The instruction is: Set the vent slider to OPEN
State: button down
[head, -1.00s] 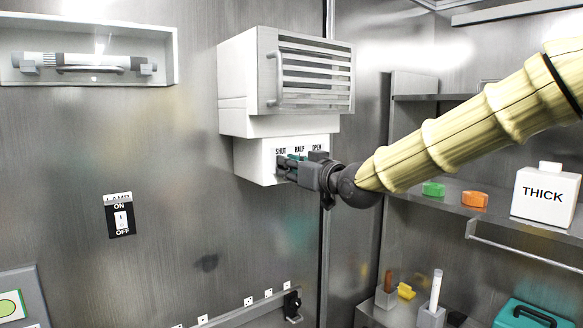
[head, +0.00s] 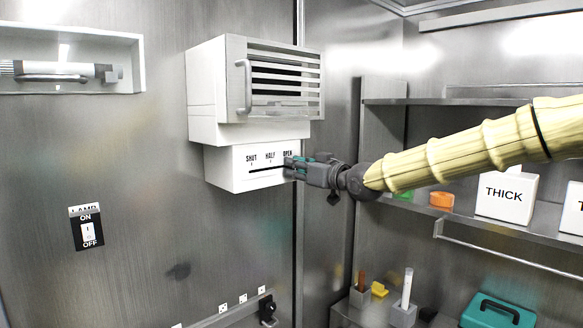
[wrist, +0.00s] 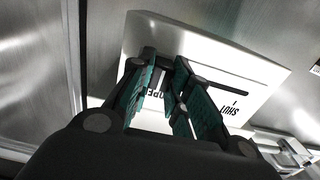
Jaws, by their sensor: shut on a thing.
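The vent slider panel (head: 224,172) is a white box below the louvred vent (head: 212,85), with a dark horizontal slot (head: 266,168) marked SHUT, HALF and OPEN from left to right. My gripper (head: 291,168) is at the slot's right end, under the OPEN label (head: 288,153). Its teal-padded fingers are shut on the slider knob, which they hide in the head view. In the wrist view my gripper (wrist: 166,84) is against the panel (wrist: 258,75), partly covering the OPEN label. The SHUT label (wrist: 229,110) and the bare slot stretch to the right there.
A LAMP switch (head: 88,233) is on the wall at lower left. Shelves on the right hold an orange piece (head: 441,200) and a white THICK box (head: 506,196); a teal case (head: 498,311) is below. My arm crosses in front of the shelves.

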jog(key=shift+d+r, duration=0.1)
jog(key=shift+d, duration=0.05)
jog(key=c, duration=1.4)
grip_release()
jog(key=shift+w, duration=0.1)
jog(key=shift+o, duration=0.4)
jog(key=shift+d, duration=0.15)
jog(key=v, duration=1.2)
